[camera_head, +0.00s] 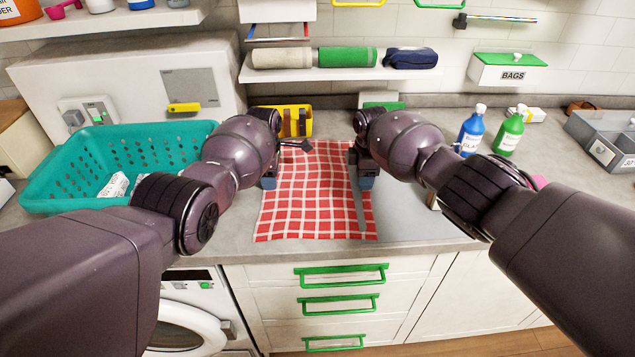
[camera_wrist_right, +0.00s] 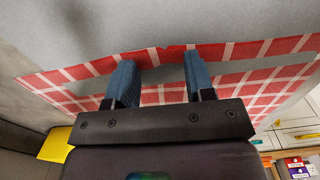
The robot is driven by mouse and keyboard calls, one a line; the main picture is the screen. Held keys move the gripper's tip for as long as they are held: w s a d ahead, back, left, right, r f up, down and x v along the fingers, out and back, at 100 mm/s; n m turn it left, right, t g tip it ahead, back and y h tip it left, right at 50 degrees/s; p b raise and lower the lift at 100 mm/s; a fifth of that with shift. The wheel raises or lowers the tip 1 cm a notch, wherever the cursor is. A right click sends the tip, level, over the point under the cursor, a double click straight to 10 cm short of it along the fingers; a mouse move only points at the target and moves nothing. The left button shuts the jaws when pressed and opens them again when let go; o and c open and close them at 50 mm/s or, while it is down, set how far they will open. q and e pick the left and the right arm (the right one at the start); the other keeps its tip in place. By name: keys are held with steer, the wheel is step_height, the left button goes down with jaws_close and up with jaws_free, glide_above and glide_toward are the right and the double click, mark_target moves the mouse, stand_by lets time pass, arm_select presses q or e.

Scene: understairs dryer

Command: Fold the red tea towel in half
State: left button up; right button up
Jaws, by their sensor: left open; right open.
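The red tea towel (camera_head: 315,195), with a white check, lies spread flat on the grey worktop, its front edge close to the counter's front. My left gripper (camera_head: 268,182) is at the towel's left edge, its fingertips low near the cloth. My right gripper (camera_head: 363,182) is at the towel's right edge. In the right wrist view, the two blue fingers of my right gripper (camera_wrist_right: 158,82) stand apart over a strip of the towel (camera_wrist_right: 190,58), with nothing visibly clamped between them. Whether the fingertips touch the cloth is unclear. My arms hide parts of both side edges.
A teal basket (camera_head: 75,180) stands at the left. A yellow holder (camera_head: 292,120) is behind the towel. A blue bottle (camera_head: 471,130) and a green bottle (camera_head: 508,133) stand at the right, near a grey divided box (camera_head: 590,135). Bare worktop (camera_head: 430,220) lies right of the towel.

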arm_select(q)
steer(key=shift+f, duration=0.15)
arm_select(e)
steer(key=shift+f, duration=0.2)
arm_select(q)
jaws_close()
arm_select(e)
jaws_close()
arm_select(q)
steer(key=shift+r, duration=0.2)
arm_select(e)
steer(key=shift+r, duration=0.25)
